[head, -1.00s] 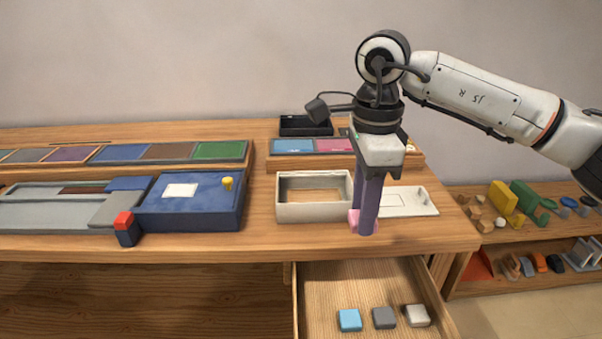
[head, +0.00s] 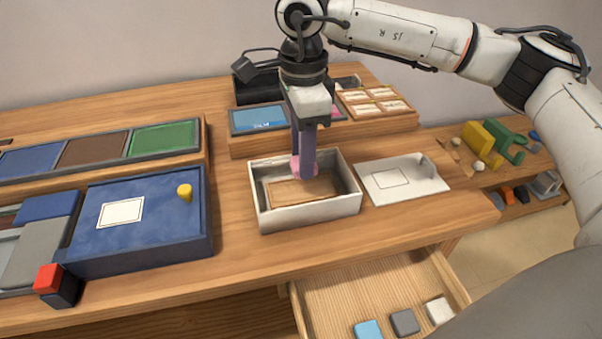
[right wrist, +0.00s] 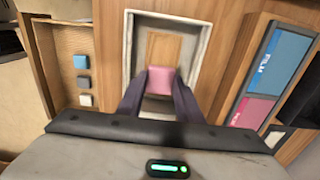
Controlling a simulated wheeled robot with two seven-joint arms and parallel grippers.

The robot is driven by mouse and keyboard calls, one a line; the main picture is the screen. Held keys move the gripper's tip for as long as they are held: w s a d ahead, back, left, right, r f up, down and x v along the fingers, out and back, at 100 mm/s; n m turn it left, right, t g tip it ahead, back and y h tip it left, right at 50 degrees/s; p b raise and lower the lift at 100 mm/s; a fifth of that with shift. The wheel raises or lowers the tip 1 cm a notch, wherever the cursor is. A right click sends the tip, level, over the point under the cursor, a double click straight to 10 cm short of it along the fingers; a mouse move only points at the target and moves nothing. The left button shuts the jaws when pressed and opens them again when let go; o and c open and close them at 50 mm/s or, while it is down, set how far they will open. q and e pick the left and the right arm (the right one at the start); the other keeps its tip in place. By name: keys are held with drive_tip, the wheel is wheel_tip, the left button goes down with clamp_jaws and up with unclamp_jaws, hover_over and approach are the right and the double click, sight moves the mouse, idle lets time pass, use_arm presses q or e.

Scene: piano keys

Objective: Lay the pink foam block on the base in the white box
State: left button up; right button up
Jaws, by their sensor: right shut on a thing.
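The pink foam block (head: 296,168) is held between the purple fingers of my right gripper (head: 303,172). It also shows between the fingertips in the right wrist view (right wrist: 160,80). The gripper points down over the back part of the white box (head: 313,217). The box is open at the top, and a brown wooden base (head: 305,192) lies on its floor. I cannot tell whether the block touches the base. In the right wrist view the base (right wrist: 163,50) lies just beyond the block, inside the walls. My left gripper is not in view.
A white lid-like plate (head: 402,181) lies right of the box. A blue box (head: 145,225) with a yellow knob stands left. An open drawer (head: 370,290) below holds blue, grey and white blocks. Colored trays and a card rack stand behind.

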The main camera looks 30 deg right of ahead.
sight(302, 189)
drive_tip(key=shift+w+f, duration=0.1)
drive_tip(key=shift+f, duration=2.45)
drive_tip(key=shift+f, duration=0.25)
drive_tip(key=o, duration=1.1)
drive_tip(key=shift+r, duration=0.1)
drive_tip(key=shift+c, duration=0.2)
wheel_tip(302, 189, up, 12)
drive_tip(key=shift+r, duration=0.2)
